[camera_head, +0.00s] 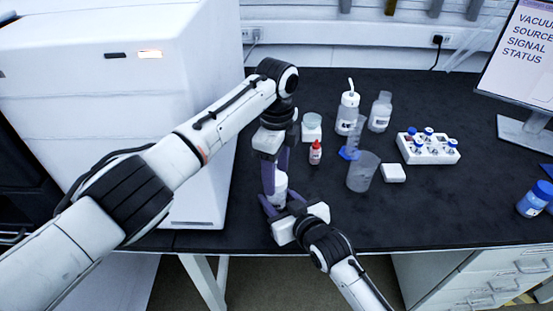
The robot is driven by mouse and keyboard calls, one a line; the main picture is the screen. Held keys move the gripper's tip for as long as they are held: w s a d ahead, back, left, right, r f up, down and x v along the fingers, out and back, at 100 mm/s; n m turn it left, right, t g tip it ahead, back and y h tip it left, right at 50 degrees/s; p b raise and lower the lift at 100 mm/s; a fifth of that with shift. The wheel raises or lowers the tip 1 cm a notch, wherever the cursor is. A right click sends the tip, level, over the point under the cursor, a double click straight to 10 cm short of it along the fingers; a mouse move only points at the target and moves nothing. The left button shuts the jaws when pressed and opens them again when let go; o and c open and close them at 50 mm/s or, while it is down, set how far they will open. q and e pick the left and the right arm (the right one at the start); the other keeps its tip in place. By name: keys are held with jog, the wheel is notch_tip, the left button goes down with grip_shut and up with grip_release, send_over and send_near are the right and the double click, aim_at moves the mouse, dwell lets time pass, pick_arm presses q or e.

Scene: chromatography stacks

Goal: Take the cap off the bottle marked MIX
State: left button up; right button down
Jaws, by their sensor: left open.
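A small whitish bottle (280,188) stands near the front edge of the black bench; no marking on it can be read. My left gripper (275,184) points down over its top, with purple fingers open on either side of its upper part. My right gripper (283,204) reaches in from the front, and its purple fingers close around the bottle's lower part. The fingers hide much of the bottle, and its cap cannot be made out clearly.
Behind stand a red dropper bottle (315,153), a wash bottle (347,115), a clear bottle (380,112) and a grey beaker (362,172). A white vial rack (428,150) and a blue-capped bottle (534,200) are at right. A large white instrument (120,70) fills the left.

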pick_arm(q)
jog(key=shift+f, duration=0.5)
jog(key=shift+c, duration=0.2)
jog(key=c, duration=1)
jog(key=n, duration=0.5)
jog(key=shift+d, duration=0.1)
jog(key=n, duration=0.7)
jog(key=shift+r, duration=0.1)
jog(key=n, duration=1.1)
jog(key=shift+n, duration=0.4)
jog(key=o, duration=1.1)
